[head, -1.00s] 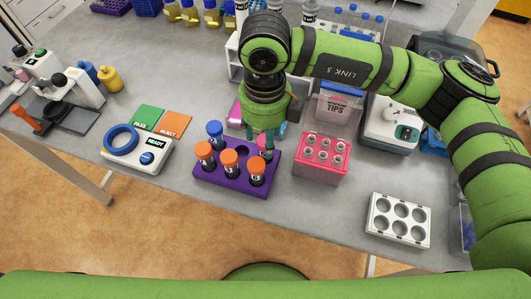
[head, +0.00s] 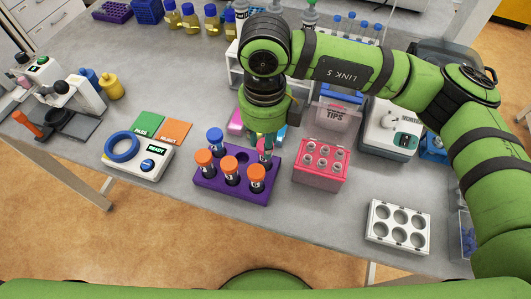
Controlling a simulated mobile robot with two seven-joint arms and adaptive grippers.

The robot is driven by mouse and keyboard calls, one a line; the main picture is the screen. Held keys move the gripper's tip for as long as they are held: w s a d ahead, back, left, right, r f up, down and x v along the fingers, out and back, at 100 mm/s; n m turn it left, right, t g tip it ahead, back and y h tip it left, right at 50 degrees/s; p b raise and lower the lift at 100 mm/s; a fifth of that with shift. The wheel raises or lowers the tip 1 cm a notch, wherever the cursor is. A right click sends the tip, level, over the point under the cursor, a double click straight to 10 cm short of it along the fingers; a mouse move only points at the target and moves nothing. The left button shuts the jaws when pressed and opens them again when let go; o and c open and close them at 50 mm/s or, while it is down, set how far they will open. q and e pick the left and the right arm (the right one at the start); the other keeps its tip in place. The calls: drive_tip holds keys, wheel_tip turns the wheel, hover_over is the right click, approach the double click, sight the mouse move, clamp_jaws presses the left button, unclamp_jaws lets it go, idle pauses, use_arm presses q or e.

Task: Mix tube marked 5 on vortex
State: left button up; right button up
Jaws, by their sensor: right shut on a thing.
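A purple rack (head: 232,188) stands near the front of the bench. It holds several orange-capped tubes (head: 229,168) and a blue-capped tube (head: 215,138); their numbers are too small to read. My right gripper (head: 264,150) points down at the rack's back right corner. It is shut on a pink-capped tube (head: 263,157), mostly hidden by the fingers and still at the rack; I cannot tell its number or whether it is lifted. A white and grey device (head: 390,130) with a small display, possibly the vortex, stands to the right, its top partly hidden by my right arm. My left gripper is out of view.
A pink rack of small tubes (head: 320,170) stands close to the right of the purple rack. A white block with round wells (head: 398,225) lies farther right. A white device with a blue ring (head: 137,160) and PASS and REJECT cards (head: 174,131) are left.

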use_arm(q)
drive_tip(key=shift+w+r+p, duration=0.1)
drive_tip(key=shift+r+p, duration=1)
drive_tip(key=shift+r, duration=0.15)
use_arm(e)
drive_tip(key=shift+r, duration=3.2)
use_arm(q)
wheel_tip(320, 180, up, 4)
drive_tip(key=p, duration=0.4)
use_arm(e)
wheel_tip(320, 180, up, 9)
drive_tip(key=shift+f, duration=0.15)
drive_tip(key=shift+d, duration=0.1)
